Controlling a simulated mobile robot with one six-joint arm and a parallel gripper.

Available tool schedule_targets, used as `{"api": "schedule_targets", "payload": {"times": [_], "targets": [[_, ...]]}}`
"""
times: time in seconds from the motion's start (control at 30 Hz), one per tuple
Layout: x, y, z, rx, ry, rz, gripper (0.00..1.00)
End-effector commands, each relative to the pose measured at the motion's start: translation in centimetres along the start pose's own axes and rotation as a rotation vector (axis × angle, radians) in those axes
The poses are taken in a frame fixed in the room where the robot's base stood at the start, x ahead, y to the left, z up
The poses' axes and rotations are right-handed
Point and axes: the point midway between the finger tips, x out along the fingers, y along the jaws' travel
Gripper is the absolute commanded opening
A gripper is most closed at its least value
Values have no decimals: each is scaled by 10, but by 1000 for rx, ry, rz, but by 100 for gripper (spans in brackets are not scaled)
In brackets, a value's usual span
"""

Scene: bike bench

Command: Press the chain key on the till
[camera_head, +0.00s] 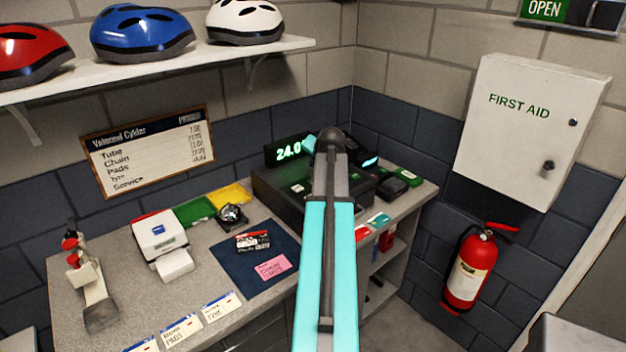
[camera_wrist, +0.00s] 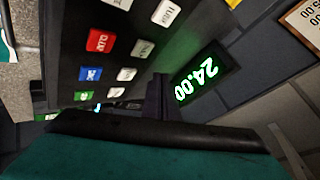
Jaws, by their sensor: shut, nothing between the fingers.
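The till (camera_head: 268,185) is a dark box on the right of the counter, partly hidden by my arm. Its green display (camera_head: 287,151) reads 24.0 with the end covered; the wrist view shows the display (camera_wrist: 196,81) reading 24.00. I cannot read which is the chain key. My gripper (camera_wrist: 160,85) is shut and empty, over the till beside the display; contact cannot be told.
A price board (camera_head: 148,150) listing Chain hangs on the wall. A card reader (camera_head: 408,176) stands right of the till. A blue mat (camera_head: 228,256) and white printer (camera_head: 160,235) lie left. A helmet shelf (camera_head: 290,45) is above; a fire extinguisher (camera_head: 469,270) hangs right.

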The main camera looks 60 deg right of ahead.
Motion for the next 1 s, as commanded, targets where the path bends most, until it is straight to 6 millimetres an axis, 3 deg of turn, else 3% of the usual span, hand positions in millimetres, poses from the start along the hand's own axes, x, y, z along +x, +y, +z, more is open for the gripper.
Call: {"api": "schedule_targets", "payload": {"times": [0.37, 1.0], "targets": [[-16, -12, -12, 0, 1, 0, 0], [-16, -12, -12, 1, 1, 0, 0]]}}
